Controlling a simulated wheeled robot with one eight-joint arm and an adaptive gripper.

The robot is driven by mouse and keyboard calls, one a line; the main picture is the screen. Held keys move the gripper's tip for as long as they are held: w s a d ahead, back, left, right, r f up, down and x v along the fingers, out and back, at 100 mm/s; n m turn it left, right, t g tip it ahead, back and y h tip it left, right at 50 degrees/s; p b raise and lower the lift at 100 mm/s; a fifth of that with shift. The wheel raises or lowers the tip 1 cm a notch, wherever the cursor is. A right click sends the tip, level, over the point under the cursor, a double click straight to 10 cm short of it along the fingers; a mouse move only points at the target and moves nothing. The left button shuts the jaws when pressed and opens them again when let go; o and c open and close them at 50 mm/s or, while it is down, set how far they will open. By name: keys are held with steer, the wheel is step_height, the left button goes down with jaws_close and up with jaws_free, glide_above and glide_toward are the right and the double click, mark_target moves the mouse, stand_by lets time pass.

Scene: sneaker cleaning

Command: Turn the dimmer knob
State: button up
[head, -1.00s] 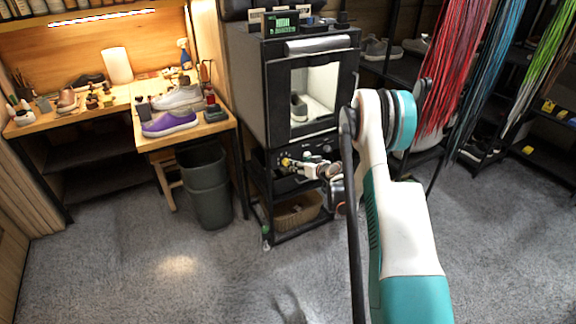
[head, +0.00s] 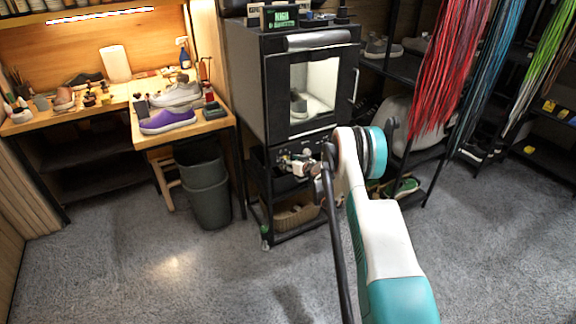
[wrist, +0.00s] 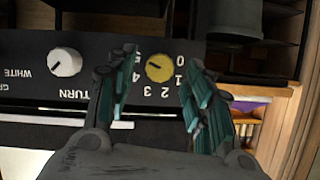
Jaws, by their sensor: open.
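A black control panel (wrist: 100,88) fills the middle of the wrist view, with its lettering upside down. On it is a round yellow knob (wrist: 159,69) with a scale from 0 to 5, which looks like the dimmer. A white knob (wrist: 65,62) sits to its left in that view. My gripper (wrist: 158,60) is open, its two teal fingers on either side of the yellow knob. I cannot tell whether they touch it. In the head view my gripper (head: 290,161) is at the panel under the cabinet door and hides the yellow knob.
The black cabinet (head: 250,85) has a lit window with a shoe inside. A basket (head: 295,212) stands on the shelf below. A grey bin (head: 209,203) and a workbench (head: 205,128) with a purple shoe (head: 168,121) are to the left. Open carpet lies in front.

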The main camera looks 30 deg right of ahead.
steer(key=shift+x, duration=1.15)
steer(key=c, duration=1)
steer(key=shift+c, duration=0.2)
steer(key=shift+a+n+t+h, duration=0.15)
steer(key=shift+n+h, duration=0.85)
steer(key=shift+n, duration=0.45)
steer(key=shift+a+n+t+h, duration=0.1)
steer(key=shift+n+t+h, duration=0.05)
steer(key=shift+n+h, duration=1.1)
steer(key=shift+n, duration=0.3)
